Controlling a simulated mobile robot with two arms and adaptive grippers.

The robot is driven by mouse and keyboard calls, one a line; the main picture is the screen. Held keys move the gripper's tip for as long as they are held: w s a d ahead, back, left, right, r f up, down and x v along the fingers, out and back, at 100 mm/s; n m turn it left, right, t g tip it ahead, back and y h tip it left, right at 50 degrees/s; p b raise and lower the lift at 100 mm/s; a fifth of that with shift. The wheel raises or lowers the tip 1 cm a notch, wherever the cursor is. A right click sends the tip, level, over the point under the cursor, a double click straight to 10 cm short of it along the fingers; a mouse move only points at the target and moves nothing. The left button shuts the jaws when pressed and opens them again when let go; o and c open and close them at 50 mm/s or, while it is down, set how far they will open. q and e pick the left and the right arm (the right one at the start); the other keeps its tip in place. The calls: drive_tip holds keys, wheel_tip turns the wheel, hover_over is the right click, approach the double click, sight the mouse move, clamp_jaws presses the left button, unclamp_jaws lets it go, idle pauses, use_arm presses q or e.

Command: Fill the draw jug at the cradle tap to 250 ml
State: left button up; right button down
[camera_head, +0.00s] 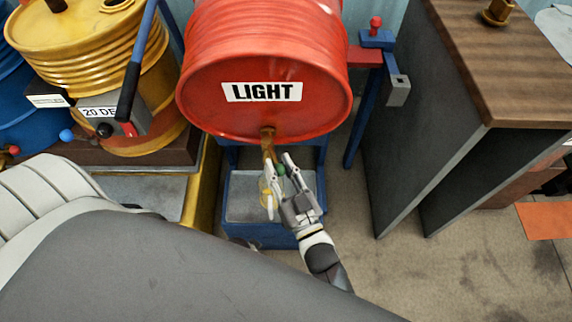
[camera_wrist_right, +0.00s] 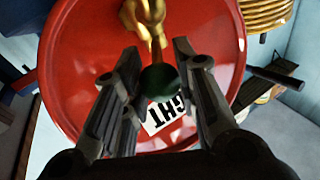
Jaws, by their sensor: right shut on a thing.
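The red drum (camera_head: 265,60) marked LIGHT lies on its side in a blue cradle (camera_head: 308,236). Its brass tap (camera_head: 268,136) points down from the lower front; it also shows in the right wrist view (camera_wrist_right: 152,25). My right gripper (camera_head: 279,166) is just below the tap, its fingers on either side of a dark green knob (camera_wrist_right: 159,80) at the tap and shut on it. A small yellowish thing (camera_head: 264,192) shows beside the left finger; I cannot tell whether it is the draw jug or oil. My left gripper is not in view.
A yellow drum (camera_head: 85,40) with a grey control box (camera_head: 112,115) and a dark lever (camera_head: 129,90) stands at left. A wood-topped cabinet (camera_head: 500,70) stands at right. The floor (camera_head: 400,265) before it is clear.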

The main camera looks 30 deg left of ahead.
drive_tip(key=shift+s+a, duration=0.25)
drive_tip(key=c, duration=1.4)
unclamp_jaws()
drive_tip(key=shift+w, duration=0.1)
drive_tip(key=shift+s+d+f, duration=0.1)
drive_tip(key=shift+s+d, duration=0.1)
drive_tip(key=shift+d, duration=0.15)
drive_tip(key=v, duration=1.1)
drive_tip(key=shift+s, duration=0.1)
